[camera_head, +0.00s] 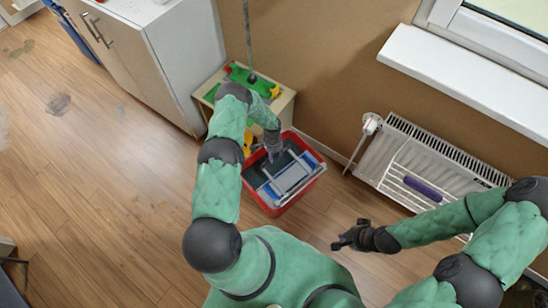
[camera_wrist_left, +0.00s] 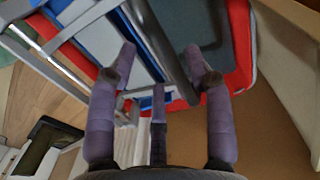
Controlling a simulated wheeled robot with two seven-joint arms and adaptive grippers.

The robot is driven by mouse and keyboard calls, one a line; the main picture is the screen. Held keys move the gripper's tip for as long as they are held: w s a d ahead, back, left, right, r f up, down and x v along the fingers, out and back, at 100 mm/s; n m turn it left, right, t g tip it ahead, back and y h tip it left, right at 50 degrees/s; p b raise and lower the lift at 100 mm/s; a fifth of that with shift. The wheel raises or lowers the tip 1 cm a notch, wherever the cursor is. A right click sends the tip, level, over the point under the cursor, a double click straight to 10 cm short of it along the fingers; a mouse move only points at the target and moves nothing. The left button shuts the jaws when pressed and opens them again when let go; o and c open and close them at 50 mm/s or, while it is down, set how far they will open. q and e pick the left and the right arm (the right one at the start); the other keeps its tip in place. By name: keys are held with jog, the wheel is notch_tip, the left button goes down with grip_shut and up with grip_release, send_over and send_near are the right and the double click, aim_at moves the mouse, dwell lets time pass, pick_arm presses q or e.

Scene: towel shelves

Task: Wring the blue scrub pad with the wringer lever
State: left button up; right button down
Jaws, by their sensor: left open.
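A red bucket (camera_head: 318,173) stands on the floor with a grey and blue wringer (camera_head: 289,178) in its top. In the left wrist view, blue parts (camera_wrist_left: 98,42) show beside a pale panel; I cannot tell which blue part is the scrub pad. A dark grey bar (camera_wrist_left: 166,45), apparently the wringer lever, runs between the fingertips of my left gripper (camera_wrist_left: 160,52). That gripper is open around the bar, not closed on it. In the head view my left gripper (camera_head: 273,152) is over the bucket's back left. My right gripper (camera_head: 345,238) hangs empty right of the bucket; its finger opening is unclear.
A small cabinet with a green tray (camera_head: 240,76) and a pole stands behind the bucket. A white cabinet (camera_head: 180,65) is to its left. A radiator (camera_head: 440,145) with a rack holding a purple roll (camera_head: 422,188) is at the right.

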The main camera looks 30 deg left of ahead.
pick_arm(q)
jog(key=shift+f, duration=1)
grip_shut()
jog(key=shift+r, duration=0.1)
